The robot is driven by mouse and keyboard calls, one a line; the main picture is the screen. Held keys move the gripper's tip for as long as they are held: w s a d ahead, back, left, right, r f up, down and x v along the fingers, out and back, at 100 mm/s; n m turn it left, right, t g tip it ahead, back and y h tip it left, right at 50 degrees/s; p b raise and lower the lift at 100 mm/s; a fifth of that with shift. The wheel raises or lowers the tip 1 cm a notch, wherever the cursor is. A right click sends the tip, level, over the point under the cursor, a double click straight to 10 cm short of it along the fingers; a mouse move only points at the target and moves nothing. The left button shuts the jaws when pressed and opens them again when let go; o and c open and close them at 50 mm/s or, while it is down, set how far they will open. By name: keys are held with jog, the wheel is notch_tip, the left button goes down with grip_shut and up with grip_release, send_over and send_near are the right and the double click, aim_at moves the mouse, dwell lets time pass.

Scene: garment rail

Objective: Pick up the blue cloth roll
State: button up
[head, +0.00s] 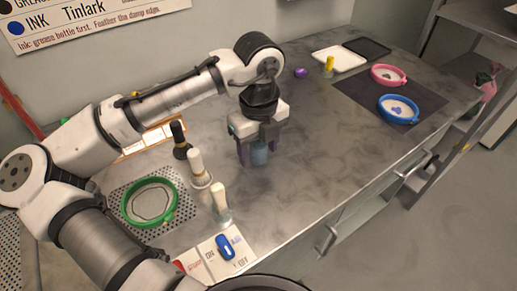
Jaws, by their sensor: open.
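A muted blue cylinder, which looks like the blue cloth roll (259,155), stands on the grey bench near its middle in the head view. My gripper (258,148) points down over it, with its dark fingers on either side of the roll. The jaws are open, and I cannot tell whether a finger touches the roll. The gripper body hides the roll's top.
Bottles with black (179,140), cream (197,168) and pale (221,203) tops stand left of the gripper, near a green hoop (149,203). A bright blue object (227,246) lies on a card. Pink (388,75) and blue (398,109) hoops lie right; the bench between is clear.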

aim_at(258, 141)
jog(key=c, duration=1.1)
jog(key=shift+r, duration=0.1)
notch_tip(258, 141, up, 20)
jog(key=shift+f+p, duration=0.1)
jog(key=shift+p, duration=0.7)
